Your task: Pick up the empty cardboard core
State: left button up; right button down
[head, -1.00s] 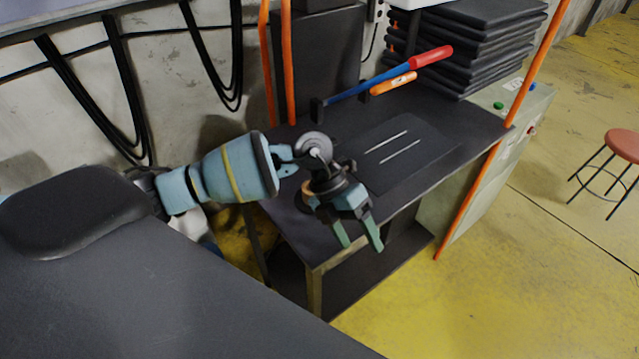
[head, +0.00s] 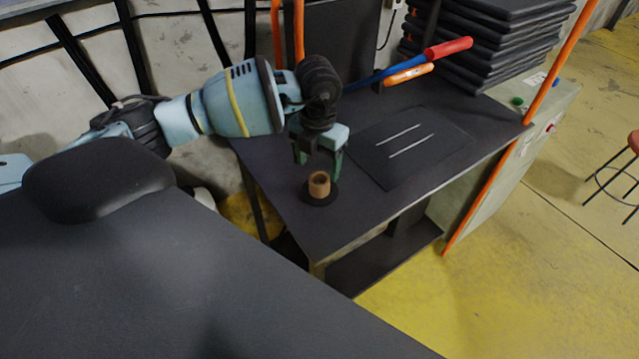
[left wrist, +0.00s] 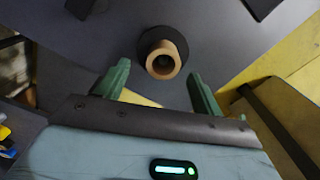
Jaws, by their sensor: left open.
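The empty cardboard core (head: 319,184) is a short brown tube standing upright on a round black disc (head: 320,197) on the dark table, near its left front edge. In the left wrist view the core (left wrist: 163,59) shows its open hollow top, beyond the fingertips and roughly between their lines. My left gripper (head: 319,160) is open and empty, pointing down just behind and above the core, apart from it. Its two green fingers also show in the left wrist view (left wrist: 159,75). My right gripper is not in view.
A dark mat (head: 412,147) with two thin light rods lies right of the core. A red-and-blue long-handled tool (head: 400,68) and an orange-handled item (head: 408,74) lie at the back. Black pads (head: 490,40) are stacked back right. Orange posts (head: 500,170) rise beside the table.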

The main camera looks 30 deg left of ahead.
aim_at(319, 183)
pick_arm(q)
jog(key=shift+d+f, duration=0.1)
jog(key=shift+f, duration=0.25)
notch_tip(319, 183, down, 3)
jog(key=shift+s+d+f, duration=0.1)
jog(key=shift+d+f, duration=0.05)
jog(key=shift+f, duration=0.55)
jog(key=c, duration=1)
jog(key=shift+c, duration=0.2)
